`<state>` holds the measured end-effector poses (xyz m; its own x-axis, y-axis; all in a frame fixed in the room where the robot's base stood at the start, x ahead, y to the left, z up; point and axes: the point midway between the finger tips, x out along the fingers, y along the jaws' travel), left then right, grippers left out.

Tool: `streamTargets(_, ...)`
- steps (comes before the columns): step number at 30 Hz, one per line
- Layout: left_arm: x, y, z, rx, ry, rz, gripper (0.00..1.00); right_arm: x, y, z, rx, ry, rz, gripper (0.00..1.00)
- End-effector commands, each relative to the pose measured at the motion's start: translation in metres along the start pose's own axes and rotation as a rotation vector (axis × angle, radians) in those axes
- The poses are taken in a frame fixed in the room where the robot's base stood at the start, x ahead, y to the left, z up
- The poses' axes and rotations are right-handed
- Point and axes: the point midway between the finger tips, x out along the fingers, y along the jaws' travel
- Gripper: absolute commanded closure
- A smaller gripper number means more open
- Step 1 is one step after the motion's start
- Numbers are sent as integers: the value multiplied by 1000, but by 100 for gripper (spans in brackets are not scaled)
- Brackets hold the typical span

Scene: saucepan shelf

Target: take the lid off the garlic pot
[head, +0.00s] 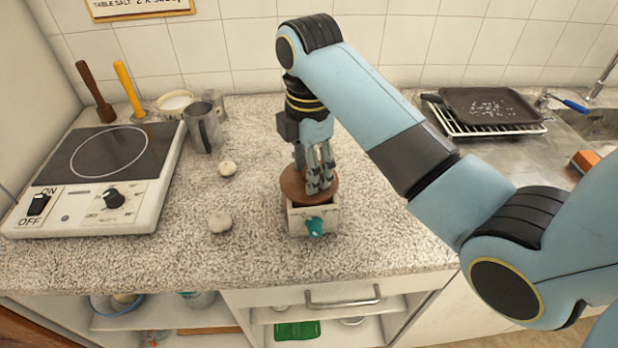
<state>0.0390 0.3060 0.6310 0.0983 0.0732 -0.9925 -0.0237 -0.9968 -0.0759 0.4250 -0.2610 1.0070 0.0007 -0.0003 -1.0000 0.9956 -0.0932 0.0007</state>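The garlic pot (299,222) is a small pale, boxy pot on the speckled counter, with a teal piece (315,227) on its front. Its round brown lid (293,184) is at the pot's top; I cannot tell whether it rests there or is slightly raised. My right gripper (319,188) points down over the lid, with its fingertips at the lid's middle. The fingers hide any knob, so I cannot tell whether they grip it. My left gripper is out of view.
Two whitish bulbs (219,222) lie left of the pot. A metal jug (203,127) and a hotplate (100,165) stand farther left. A dark pan (492,106) sits on a rack at the back right. The counter just right of the pot is clear.

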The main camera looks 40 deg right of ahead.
Motion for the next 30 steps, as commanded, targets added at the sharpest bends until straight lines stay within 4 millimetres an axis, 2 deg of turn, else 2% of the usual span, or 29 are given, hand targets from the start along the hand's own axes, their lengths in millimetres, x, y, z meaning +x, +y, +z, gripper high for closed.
streamTargets(1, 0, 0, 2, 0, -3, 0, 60, 0, 0, 0, 0, 0, 0, 60)
streamTargets(10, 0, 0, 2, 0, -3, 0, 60, 0, 0, 0, 0, 0, 0, 99)
streamTargets(17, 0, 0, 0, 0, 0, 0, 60, 0, 0, 0, 0, 0, 0, 100)
streamTargets(22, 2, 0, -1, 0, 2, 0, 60, -8, 1, 0, 0, 0, 1, 100)
streamTargets(28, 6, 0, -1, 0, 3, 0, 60, -38, 1, 0, -1, 0, 5, 100)
streamTargets(29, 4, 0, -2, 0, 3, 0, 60, -45, -1, 1, -1, 0, 4, 100)
streamTargets(30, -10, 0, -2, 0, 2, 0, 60, -52, -13, 6, -1, -2, -4, 100)
